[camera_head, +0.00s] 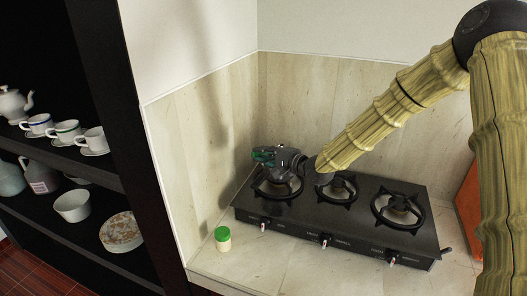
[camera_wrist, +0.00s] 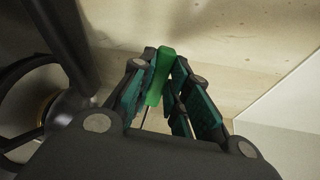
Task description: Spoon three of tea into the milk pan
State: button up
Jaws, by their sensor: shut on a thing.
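My gripper (camera_head: 265,155) is over the left burner of the stove, near the back wall. In the wrist view, its fingers (camera_wrist: 165,88) are shut on a green-handled utensil (camera_wrist: 159,78). A thin metal shaft runs down from the handle; it looks like a spoon, but its bowl end is hidden. A small cream jar (camera_head: 223,245) with a green lid (camera_head: 222,233) stands on the counter, in front of the stove's left end. The lid is on; its contents cannot be seen. I cannot make out a milk pan or loose tea in either view.
The black stove (camera_head: 290,226) has several knobs along its front. An orange board (camera_head: 468,205) leans at the far right. The dark shelf (camera_head: 100,183) at left holds a teapot (camera_head: 14,104), cups, a white bowl (camera_head: 72,206) and plates (camera_head: 121,232). The counter (camera_head: 270,272) in front is mostly clear.

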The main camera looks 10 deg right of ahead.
jog(key=shift+w+r+n+g+h+p, duration=0.15)
jog(key=shift+r+g+h+p, duration=0.4)
jog(key=shift+p, duration=1.45)
jog(key=shift+r+n+g+h+p, duration=0.15)
jog(key=shift+g+p, duration=0.8)
jog(key=shift+p, duration=1)
jog(key=g, duration=0.1)
jog(key=g+h, duration=0.1)
jog(key=shift+w+a+r+g, duration=0.1)
jog(key=shift+w+r+g, duration=0.05)
jog(key=shift+r+g, duration=0.2)
